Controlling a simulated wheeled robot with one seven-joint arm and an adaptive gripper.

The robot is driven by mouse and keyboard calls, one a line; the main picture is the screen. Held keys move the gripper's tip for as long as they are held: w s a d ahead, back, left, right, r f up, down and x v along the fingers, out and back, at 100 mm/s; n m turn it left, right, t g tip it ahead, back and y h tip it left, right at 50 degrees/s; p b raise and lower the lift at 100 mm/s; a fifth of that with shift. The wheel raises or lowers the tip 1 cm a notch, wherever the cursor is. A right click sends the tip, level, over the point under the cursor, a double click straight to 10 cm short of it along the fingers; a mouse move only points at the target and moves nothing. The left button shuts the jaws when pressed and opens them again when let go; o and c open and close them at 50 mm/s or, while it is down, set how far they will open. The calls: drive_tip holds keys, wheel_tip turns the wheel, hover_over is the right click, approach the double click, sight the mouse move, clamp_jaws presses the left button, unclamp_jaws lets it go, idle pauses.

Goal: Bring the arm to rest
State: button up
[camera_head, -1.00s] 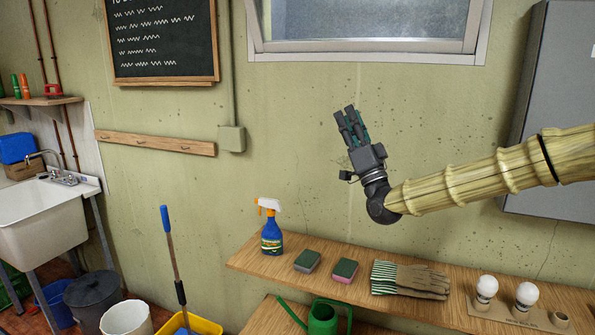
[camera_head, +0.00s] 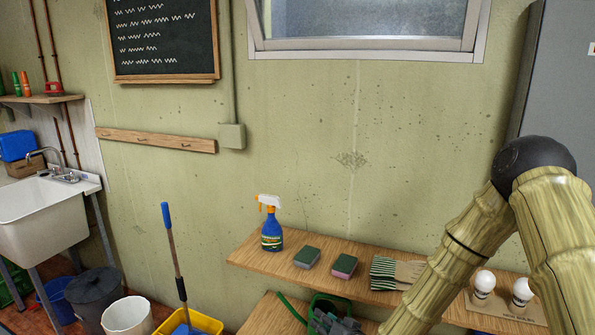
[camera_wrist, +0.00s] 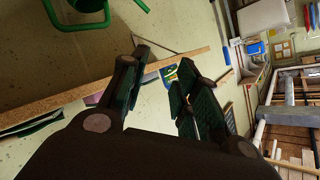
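My arm (camera_head: 555,235) is folded at the right of the head view, its black elbow (camera_head: 535,160) high and its forearm (camera_head: 445,275) sloping down to the left. My gripper (camera_head: 335,322) is low at the bottom edge, in front of the green watering can (camera_head: 326,303), partly cut off by the frame. In the wrist view my gripper (camera_wrist: 158,80) shows its fingers spread apart, with nothing held between them. The blue spray bottle (camera_wrist: 169,72) shows beyond the gap, in the background.
The upper shelf (camera_head: 250,253) bears a spray bottle (camera_head: 271,225), two sponges (camera_head: 307,257), striped gloves (camera_head: 384,273) and light bulbs (camera_head: 484,283). A lower shelf (camera_head: 268,320) is beneath it. A yellow bucket (camera_head: 205,325) stands at left. The wall above the shelves is clear.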

drive_tip(key=s+d+f+g+h, duration=0.2)
drive_tip(key=s+d+f+g, duration=0.15)
drive_tip(key=s+f, duration=0.75)
drive_tip(key=s+d+f+g+h, duration=0.1)
drive_tip(key=s+d+f+g, duration=0.2)
drive_tip(key=s, duration=0.7)
drive_tip(key=s+d+f+n+g+h, duration=0.1)
drive_tip(key=s+d+f, duration=0.3)
drive_tip(key=s, duration=0.7)
drive_tip(key=s+d+f+g+h, duration=0.2)
drive_tip(key=s+d+f+g, duration=0.2)
drive_tip(key=s, duration=0.7)
drive_tip(key=shift+d+f+g, duration=0.25)
drive_tip(key=shift+f+g, duration=0.05)
drive_tip(key=shift+g, duration=0.05)
drive_tip(key=shift+w, duration=0.1)
